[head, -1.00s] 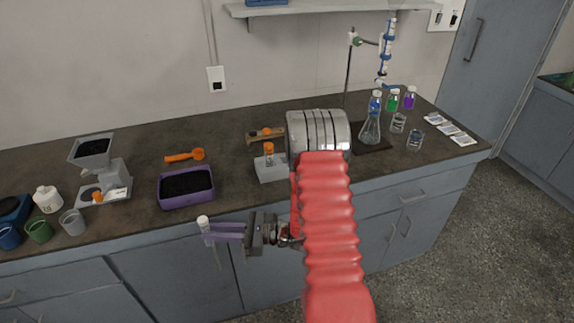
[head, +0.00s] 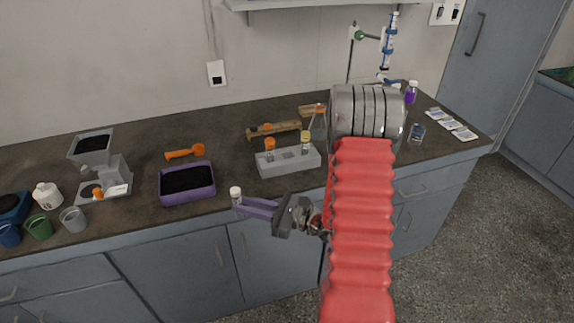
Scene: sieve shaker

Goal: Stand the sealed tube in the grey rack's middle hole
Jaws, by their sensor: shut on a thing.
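In the head view, my gripper (head: 240,203) is shut on the sealed tube (head: 236,192), a clear tube with a white cap. It holds the tube roughly upright near the counter's front edge, left of and in front of the rack. The tube's lower part is partly hidden by the purple fingers. The grey rack (head: 291,168) stands on the counter behind and right of my gripper. An orange-capped tube (head: 270,148) stands in its left hole and a yellow-capped tube (head: 305,142) in its right hole. The middle of the rack's top, between them, holds no tube.
A purple tray of dark material (head: 187,196) stands left of the held tube, close by. A wooden holder (head: 274,132) lies behind the rack. My red arm covers the counter right of the rack. An orange scoop (head: 185,152) lies behind the tray.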

